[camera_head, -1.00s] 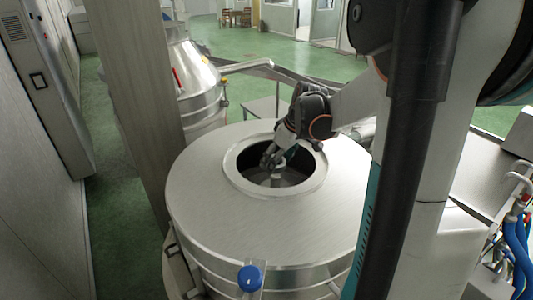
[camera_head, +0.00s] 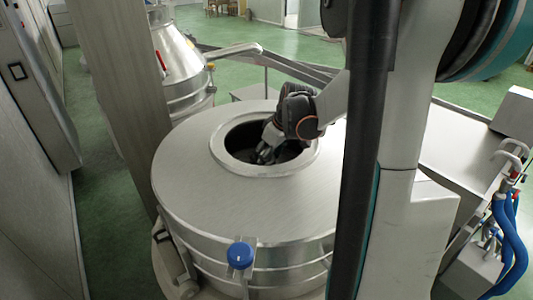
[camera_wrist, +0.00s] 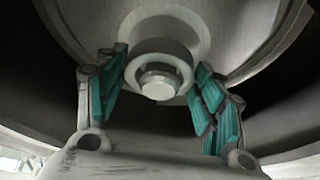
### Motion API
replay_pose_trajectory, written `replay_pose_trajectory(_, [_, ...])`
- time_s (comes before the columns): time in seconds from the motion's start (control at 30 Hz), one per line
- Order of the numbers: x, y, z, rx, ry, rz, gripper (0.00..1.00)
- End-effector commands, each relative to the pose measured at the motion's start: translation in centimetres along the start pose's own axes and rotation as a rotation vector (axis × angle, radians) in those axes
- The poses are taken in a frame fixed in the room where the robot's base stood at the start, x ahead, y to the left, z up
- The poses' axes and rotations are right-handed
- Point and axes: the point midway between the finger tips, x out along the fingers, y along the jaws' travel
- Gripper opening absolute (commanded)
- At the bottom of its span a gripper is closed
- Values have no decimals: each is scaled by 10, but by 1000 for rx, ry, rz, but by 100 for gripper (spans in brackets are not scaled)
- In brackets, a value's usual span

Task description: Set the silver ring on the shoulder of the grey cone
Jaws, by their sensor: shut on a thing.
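The silver ring (camera_wrist: 133,74) is between the teal-padded fingers of my gripper (camera_wrist: 162,66) in the wrist view, and the gripper is shut on it. The ring surrounds the round-ended pin (camera_wrist: 158,89) of the grey cone (camera_wrist: 235,30), which spreads out behind it. I cannot tell whether the ring touches the cone's shoulder or is a little clear of it. In the head view my gripper (camera_head: 266,153) reaches down into the round opening of a steel drum, and its fingers hide the ring there.
The opening's pale rim (camera_head: 228,163) closely surrounds my gripper. The drum's broad steel lid (camera_head: 190,170) carries a blue-capped fitting (camera_head: 240,255) at the front. A wooden post (camera_head: 115,90) and a second steel vessel (camera_head: 185,60) stand left and behind. Blue hoses (camera_head: 515,245) hang at right.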

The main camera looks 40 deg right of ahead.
Motion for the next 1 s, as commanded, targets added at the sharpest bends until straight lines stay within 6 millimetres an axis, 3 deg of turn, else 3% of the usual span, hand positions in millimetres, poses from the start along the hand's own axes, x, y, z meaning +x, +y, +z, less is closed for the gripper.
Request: replay_pose_trajectory(1.0, [13, 0, 5, 0, 0, 0, 34])
